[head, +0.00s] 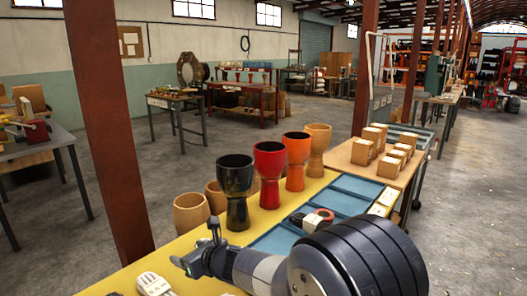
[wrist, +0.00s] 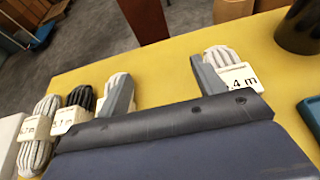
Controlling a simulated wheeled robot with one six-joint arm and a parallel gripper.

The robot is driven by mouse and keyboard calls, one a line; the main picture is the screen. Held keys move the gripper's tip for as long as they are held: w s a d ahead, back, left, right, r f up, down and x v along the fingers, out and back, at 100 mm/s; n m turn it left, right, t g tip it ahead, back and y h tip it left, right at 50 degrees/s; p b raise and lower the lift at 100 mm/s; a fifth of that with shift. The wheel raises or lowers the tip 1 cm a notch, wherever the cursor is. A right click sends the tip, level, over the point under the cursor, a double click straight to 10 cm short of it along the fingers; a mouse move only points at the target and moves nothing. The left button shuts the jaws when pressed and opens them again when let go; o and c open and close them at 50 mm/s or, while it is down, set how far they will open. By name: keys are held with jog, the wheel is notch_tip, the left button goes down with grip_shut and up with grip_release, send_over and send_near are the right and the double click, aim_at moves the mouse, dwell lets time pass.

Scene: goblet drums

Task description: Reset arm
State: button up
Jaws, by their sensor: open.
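My gripper (head: 197,246) is above the yellow table (head: 190,242) near its left front part in the head view. In the wrist view my gripper (wrist: 163,82) has its two grey fingers spread wide, with only bare yellow tabletop seen between them. It is open and empty. White corded bundles with labels lie beyond the fingers: one at the right finger (wrist: 222,56), one partly hidden by the left finger (wrist: 117,80). A black bundle (wrist: 80,97) and another white bundle (wrist: 42,112) lie farther left.
Goblet drums in black (head: 236,185), red (head: 269,170), orange (head: 296,155) and tan (head: 319,145) stand along the table's far side. Blue trays (head: 345,203) lie to the right. A red-brown post (head: 108,120) rises behind the table. Small boxes (head: 362,150) sit at the right.

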notch_tip(320, 180, down, 5)
jog(key=shift+s+a+f+b, duration=0.1)
jog(key=shift+s+f+b, duration=0.1)
jog(key=shift+b, duration=0.65)
